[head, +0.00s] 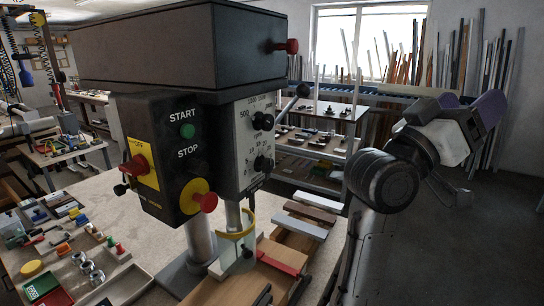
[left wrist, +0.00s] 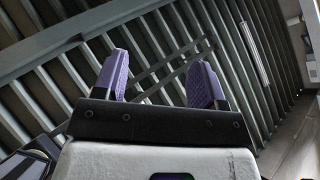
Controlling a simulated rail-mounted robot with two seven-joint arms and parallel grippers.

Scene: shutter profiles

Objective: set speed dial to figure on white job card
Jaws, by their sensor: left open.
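A drill press shows a pale dial panel (head: 246,148) on its front right side. The upper black knob (head: 262,121) sits by figures that include 500, so it looks like the speed dial; its pointer setting is too small to read. A second black knob (head: 263,163) with smaller figures sits below it. I cannot make out a white job card in either view. My left gripper (head: 470,108) is right of the panel, well apart from it. In the left wrist view its purple fingers (left wrist: 160,82) stand apart with nothing between them.
A black box with START and STOP buttons (head: 168,155) and a red-knobbed switch is left of the dials. A lever with a black ball (head: 302,90) juts out right of the panel. The bench (head: 140,205) holds trays and small parts. Shelves and upright profiles stand behind.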

